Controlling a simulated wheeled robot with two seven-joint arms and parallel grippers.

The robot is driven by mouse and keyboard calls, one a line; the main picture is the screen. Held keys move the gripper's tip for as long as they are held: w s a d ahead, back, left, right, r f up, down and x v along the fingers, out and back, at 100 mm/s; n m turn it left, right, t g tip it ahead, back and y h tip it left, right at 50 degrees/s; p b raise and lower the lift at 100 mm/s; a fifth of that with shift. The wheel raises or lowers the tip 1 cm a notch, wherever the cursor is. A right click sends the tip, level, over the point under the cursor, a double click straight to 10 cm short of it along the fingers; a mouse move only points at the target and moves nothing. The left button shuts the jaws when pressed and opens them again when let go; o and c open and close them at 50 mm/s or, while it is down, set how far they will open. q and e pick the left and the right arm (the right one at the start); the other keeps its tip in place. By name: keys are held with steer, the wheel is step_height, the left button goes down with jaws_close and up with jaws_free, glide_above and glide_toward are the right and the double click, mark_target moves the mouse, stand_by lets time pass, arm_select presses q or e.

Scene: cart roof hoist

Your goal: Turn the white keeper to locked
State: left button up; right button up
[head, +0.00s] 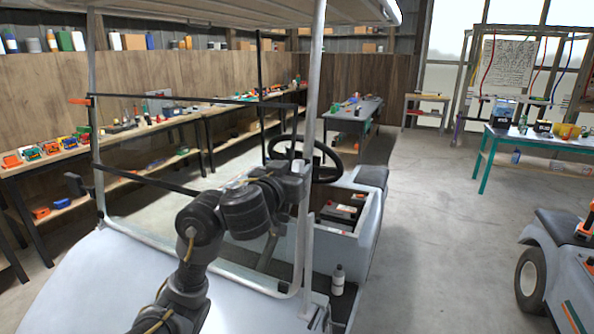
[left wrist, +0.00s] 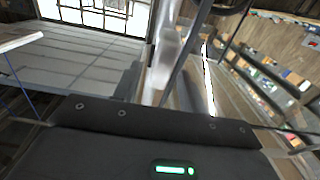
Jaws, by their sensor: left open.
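My left gripper (head: 297,176) is at the end of the dark arm, by the pale metal roof post (head: 311,120) of the cart. It is open, but its fingers are small and hard to separate from the post; I cannot tell whether it touches the post. In the left wrist view a pale post (left wrist: 165,55) stands close ahead, blurred, above the dark gripper housing (left wrist: 150,150) with its green light. I cannot make out the white keeper in either view. My right gripper is not in view.
The cart's steering wheel (head: 322,160) is just beyond the gripper. A white bottle (head: 338,280) stands on the cart floor. Open concrete floor (head: 440,220) lies to the right.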

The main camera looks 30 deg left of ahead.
arm_select(q)
steer(key=shift+s, duration=0.15)
steer(key=shift+c, duration=1.4)
jaws_close()
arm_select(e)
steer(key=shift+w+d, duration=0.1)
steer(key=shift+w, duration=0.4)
